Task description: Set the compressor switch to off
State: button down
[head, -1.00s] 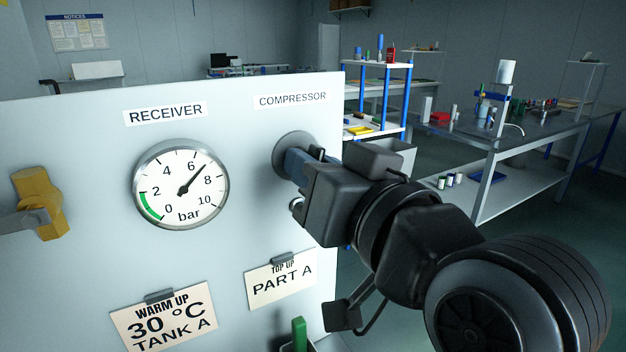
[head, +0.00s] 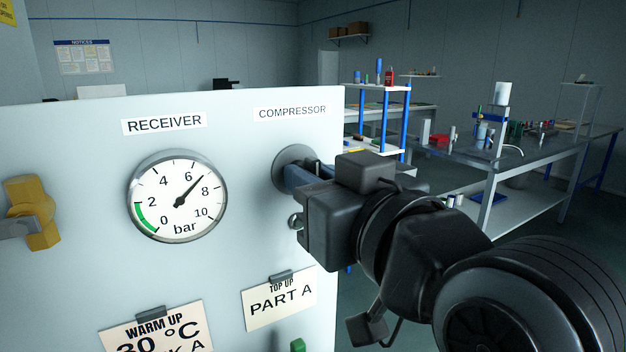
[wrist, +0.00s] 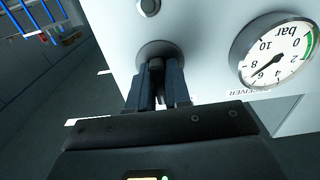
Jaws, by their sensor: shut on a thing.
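The compressor switch has a round grey base plate (head: 291,165) on the white panel, under the COMPRESSOR label (head: 292,112). My gripper (head: 300,176) is at this switch. In the wrist view my gripper (wrist: 158,85) has its two fingers on either side of a dark knob (wrist: 156,66) in front of the round plate, shut on it. The fingers and my wrist hide most of the knob, so its setting cannot be read.
A RECEIVER gauge (head: 178,196) is left of the switch, its needle between 6 and 8 bar. A yellow valve handle (head: 32,212) is at far left. Benches (head: 520,150) stand behind at right.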

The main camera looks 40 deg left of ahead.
jog(key=c, duration=1.2)
grip_release()
jog(key=shift+o, duration=0.2)
jog(key=v, duration=0.7)
jog(key=shift+s+d+b, duration=0.15)
jog(key=shift+d+b, duration=0.2)
jog(key=shift+b, duration=0.05)
jog(key=shift+f, duration=0.1)
jog(key=s+d+f+m+t+h+p, duration=0.1)
jog(key=d+f+m+t+h, duration=0.4)
jog(key=d+f, duration=0.55)
jog(key=s+d+f+m+t+h, duration=0.1)
jog(key=d+f+m+t+h, duration=0.25)
jog(key=d+f+m, duration=0.5)
jog(key=s+d+f+h, duration=0.3)
jog(key=s+d, duration=0.5)
jog(key=s, duration=0.4)
jog(key=s+d+f+h+p, duration=0.1)
jog(key=s+d+f+h, duration=0.3)
jog(key=s+d, duration=0.5)
jog(key=s+h, duration=0.1)
jog(key=s, duration=0.1)
jog(key=shift+s+d, duration=0.3)
jog(key=shift+s, duration=0.05)
